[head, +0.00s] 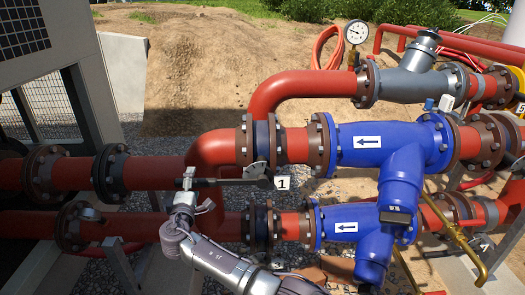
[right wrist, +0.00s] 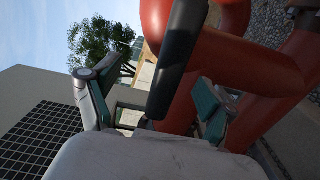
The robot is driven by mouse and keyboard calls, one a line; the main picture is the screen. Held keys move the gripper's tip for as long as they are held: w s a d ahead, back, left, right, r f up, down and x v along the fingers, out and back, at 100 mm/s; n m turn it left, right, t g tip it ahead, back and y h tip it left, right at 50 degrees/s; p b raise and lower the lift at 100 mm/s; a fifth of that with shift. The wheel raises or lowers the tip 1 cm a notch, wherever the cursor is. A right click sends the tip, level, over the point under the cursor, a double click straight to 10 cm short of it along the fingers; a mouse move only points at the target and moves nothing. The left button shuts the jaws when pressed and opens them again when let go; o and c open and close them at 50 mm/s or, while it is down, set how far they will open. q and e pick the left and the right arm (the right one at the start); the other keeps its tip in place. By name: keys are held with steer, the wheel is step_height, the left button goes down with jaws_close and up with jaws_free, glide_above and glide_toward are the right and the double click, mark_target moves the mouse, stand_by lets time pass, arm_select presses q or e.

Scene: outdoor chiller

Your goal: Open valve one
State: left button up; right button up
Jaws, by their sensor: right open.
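Valve one has a black lever (head: 232,182) lying level across the front of the red pipe, with a white label marked 1 (head: 282,183) at its right end. My right gripper (head: 190,187) is at the left end of this lever. In the right wrist view, the black lever (right wrist: 178,58) reaches down between the two spread fingers of the open gripper (right wrist: 155,100). There is a gap to the finger on the left; contact with the finger on the right cannot be told. My left gripper is not in view.
Red pipes with brown flanges (head: 245,145) lie close behind and below the lever. Two blue valve bodies (head: 400,150) with arrow labels stand to the right. A pressure gauge (head: 356,32) is at the top. A grey cabinet (head: 40,55) stands at the left.

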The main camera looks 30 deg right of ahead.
steer(key=p+v, duration=0.2)
steer(key=v, duration=0.5)
steer(key=shift+p, duration=0.35)
steer(key=shift+s, duration=0.1)
